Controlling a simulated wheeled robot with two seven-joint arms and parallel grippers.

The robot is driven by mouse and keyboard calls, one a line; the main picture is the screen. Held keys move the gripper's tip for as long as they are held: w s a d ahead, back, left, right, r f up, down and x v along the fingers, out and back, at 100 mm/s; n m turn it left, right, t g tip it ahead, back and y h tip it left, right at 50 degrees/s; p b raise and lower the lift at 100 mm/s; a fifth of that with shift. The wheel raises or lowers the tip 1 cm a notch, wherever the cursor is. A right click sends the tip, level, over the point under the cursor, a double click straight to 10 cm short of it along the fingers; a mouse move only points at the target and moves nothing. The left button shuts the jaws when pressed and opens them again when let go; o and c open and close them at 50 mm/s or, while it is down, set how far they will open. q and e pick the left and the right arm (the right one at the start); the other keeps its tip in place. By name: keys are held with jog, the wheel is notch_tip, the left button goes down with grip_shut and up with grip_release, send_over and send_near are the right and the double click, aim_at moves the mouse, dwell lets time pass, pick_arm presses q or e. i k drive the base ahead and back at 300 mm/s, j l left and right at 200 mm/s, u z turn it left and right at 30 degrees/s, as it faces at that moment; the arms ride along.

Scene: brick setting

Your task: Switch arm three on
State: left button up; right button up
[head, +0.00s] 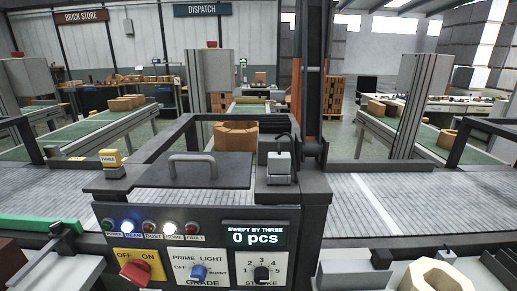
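A control panel (190,246) faces me at the centre. At its lower left a red rotary switch (135,273) sits on a yellow plate (124,256) marked OFF and ON. Its handle seems slanted towards the OFF side. A yellow tag (110,157) reading THREE stands on the left of the housing. The display (256,236) reads "SWEPT BY THREE 0 pcs". The BEAM and HOME lamps are lit. My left gripper (60,234) seems to be the dark shape at lower left, my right gripper (447,257) the one at lower right. Both are apart from the switch; their finger gaps are unclear.
A grey conveyor (410,198) runs across behind. A tan brick (236,135) is behind the housing. A pale ring-shaped brick (434,277) lies at lower right.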

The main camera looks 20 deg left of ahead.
aim_at(137, 271)
jog(key=j+u, duration=0.1)
jog(key=u, duration=1.45)
